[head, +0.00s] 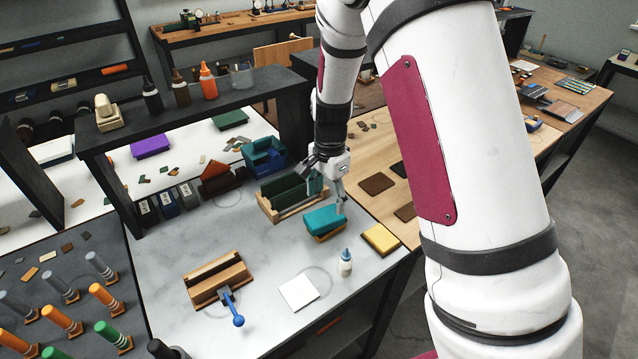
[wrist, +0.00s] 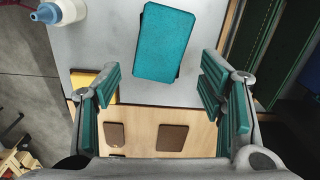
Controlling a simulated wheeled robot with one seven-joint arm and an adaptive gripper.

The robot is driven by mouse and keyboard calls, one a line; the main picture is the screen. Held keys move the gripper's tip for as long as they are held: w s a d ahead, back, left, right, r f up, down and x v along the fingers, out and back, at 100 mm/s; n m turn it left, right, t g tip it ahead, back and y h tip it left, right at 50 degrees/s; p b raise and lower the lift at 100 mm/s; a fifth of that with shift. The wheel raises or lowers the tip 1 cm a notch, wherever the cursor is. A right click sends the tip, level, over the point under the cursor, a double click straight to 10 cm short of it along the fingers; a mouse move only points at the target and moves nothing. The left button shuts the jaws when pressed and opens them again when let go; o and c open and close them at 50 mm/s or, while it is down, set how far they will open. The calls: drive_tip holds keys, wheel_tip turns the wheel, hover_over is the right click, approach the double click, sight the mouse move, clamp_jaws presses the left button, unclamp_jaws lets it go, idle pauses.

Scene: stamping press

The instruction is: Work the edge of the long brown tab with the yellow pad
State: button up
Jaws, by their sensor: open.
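The yellow pad (head: 380,239) lies flat near the right edge of the grey marble top. In the wrist view a yellow part (wrist: 106,78) shows behind the left finger. My gripper (head: 340,203) is open and points down over a teal-topped block (head: 323,217), just left of the yellow pad. In the wrist view my gripper (wrist: 163,98) has its fingers spread wide with nothing between them; the teal block (wrist: 162,42) is beyond them. A wooden holder (head: 218,278) with a blue lever stands at the front left. I cannot make out a long brown tab in it.
A white-and-blue bottle (head: 345,262) and a white square tile (head: 299,293) are near the front. A green-lined wooden tray (head: 291,197) stands behind the teal block. Dark brown squares (head: 377,184) lie on the wooden top to the right. Marble is clear between holder and tray.

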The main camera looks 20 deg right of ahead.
sight(327, 213)
drive_tip(key=shift+w+d+f+m, duration=0.1)
drive_tip(key=shift+w+f+m, duration=0.05)
drive_tip(key=shift+f, duration=0.3)
drive_tip(key=shift+w+f+m, duration=0.1)
drive_tip(key=shift+f+m, duration=0.05)
drive_tip(key=shift+f, duration=0.25)
wheel_tip(327, 213, down, 8)
drive_tip(key=b, duration=0.2)
drive_tip(key=shift+r+b, duration=0.25)
drive_tip(key=shift+b, duration=0.15)
drive_tip(key=c, duration=1)
drive_tip(key=o, duration=1.3)
drive_tip(key=shift+r, duration=0.1)
